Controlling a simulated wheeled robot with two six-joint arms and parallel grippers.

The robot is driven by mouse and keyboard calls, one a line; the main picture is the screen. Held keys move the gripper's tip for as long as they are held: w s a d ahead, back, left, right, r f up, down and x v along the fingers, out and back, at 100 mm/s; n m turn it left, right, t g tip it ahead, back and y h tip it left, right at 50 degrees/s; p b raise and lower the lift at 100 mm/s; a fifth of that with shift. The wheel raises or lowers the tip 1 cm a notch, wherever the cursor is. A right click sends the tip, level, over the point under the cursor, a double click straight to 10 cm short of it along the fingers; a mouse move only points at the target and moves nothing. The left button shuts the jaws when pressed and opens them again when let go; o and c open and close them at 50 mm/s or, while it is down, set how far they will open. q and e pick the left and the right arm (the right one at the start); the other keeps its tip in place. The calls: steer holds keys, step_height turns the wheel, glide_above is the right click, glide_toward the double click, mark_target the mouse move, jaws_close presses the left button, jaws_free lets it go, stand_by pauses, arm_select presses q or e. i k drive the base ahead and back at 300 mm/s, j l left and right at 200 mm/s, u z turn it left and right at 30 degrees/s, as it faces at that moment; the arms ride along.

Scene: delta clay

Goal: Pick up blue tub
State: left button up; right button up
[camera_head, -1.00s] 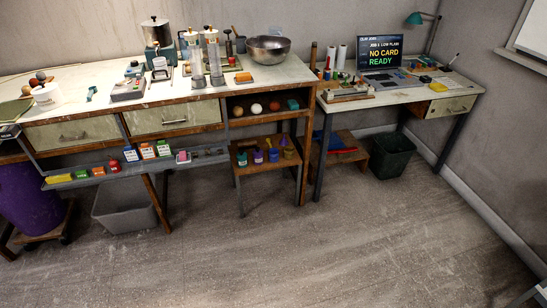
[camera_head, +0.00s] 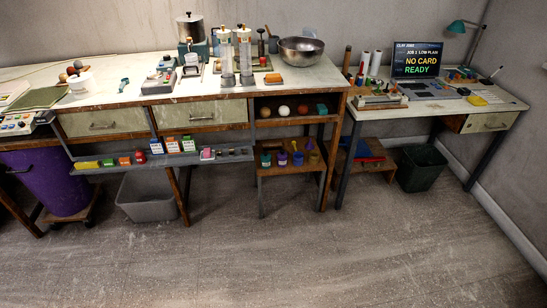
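Several small tubs stand in a row on the low wooden shelf (camera_head: 290,171) under the right end of the long workbench. A teal-green tub (camera_head: 266,160) is at the left of the row, with two bluish-purple tubs in the middle, one at left (camera_head: 282,159) and one at right (camera_head: 298,159). An olive tub (camera_head: 313,158) is at the right end. They are too small and dark for me to tell which of the middle ones is blue. Neither of my grippers is in view.
A grey bin (camera_head: 147,198) and a large purple barrel (camera_head: 47,184) stand under the long bench (camera_head: 120,95) at left. A dark green bin (camera_head: 420,168) is under the desk (camera_head: 440,107) at right. The floor in front is clear.

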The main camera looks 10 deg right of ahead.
mark_target(299, 156)
steer(key=i+l+u, duration=0.1)
steer(key=l, duration=0.25)
steer(key=i+l+u, duration=0.15)
steer(key=l, duration=0.2)
steer(key=i+l+u, duration=0.1)
steer(key=l, duration=0.3)
steer(key=i+l+u, duration=0.1)
steer(key=l, duration=0.25)
steer(key=i+l+u, duration=0.1)
steer(key=i+l, duration=0.15)
steer(key=l, duration=0.2)
steer(key=l+u, duration=0.15)
steer(key=l, duration=0.2)
steer(key=i, duration=0.05)
